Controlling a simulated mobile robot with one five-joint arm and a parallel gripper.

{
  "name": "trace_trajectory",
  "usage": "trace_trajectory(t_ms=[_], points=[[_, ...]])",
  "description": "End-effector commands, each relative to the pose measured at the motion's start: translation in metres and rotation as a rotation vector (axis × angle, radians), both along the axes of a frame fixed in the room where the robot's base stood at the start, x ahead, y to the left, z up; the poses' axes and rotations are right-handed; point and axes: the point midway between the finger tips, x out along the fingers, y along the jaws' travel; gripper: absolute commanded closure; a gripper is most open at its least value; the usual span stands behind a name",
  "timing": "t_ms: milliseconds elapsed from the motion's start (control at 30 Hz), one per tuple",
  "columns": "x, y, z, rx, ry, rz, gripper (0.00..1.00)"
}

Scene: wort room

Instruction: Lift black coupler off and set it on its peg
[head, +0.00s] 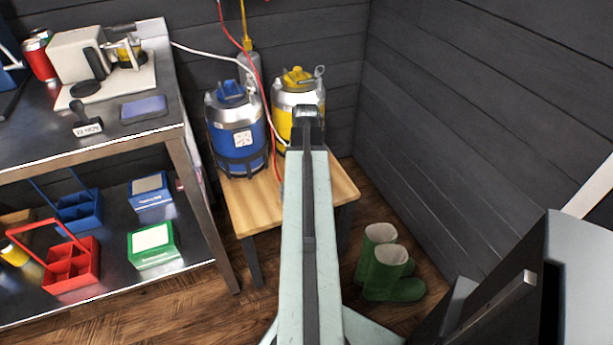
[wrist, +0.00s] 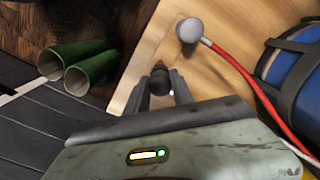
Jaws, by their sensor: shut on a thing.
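My gripper (wrist: 159,84) is shut on a small dark piece (wrist: 158,77), which looks like the black coupler. It is seen from above over the wooden bench, and its lower part is hard to make out. In the head view my own arm hides the fingers and the held piece. A blue keg (head: 236,135) and a yellow keg (head: 284,117) stand on the wooden bench (head: 255,205). The blue keg also shows at the right of the wrist view (wrist: 287,75). I cannot make out a peg for the coupler.
A red hose (wrist: 244,72) ends in a grey ball-like fitting (wrist: 189,30) beside my gripper. Green boots (head: 384,262) stand on the floor right of the bench. A metal shelf table (head: 185,150) is at left. A dark cabinet (head: 520,300) is at right.

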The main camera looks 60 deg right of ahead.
Motion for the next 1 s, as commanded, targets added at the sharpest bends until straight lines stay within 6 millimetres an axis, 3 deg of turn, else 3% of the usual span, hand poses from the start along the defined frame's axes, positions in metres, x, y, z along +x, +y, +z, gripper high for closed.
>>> trace_trajectory(t_ms=[467,1000], points=[[0.000,0.000,-0.015,0.000,0.000,-0.001,1.00],[-0.001,-0.001,-0.017,0.000,0.000,-0.002,1.00]])
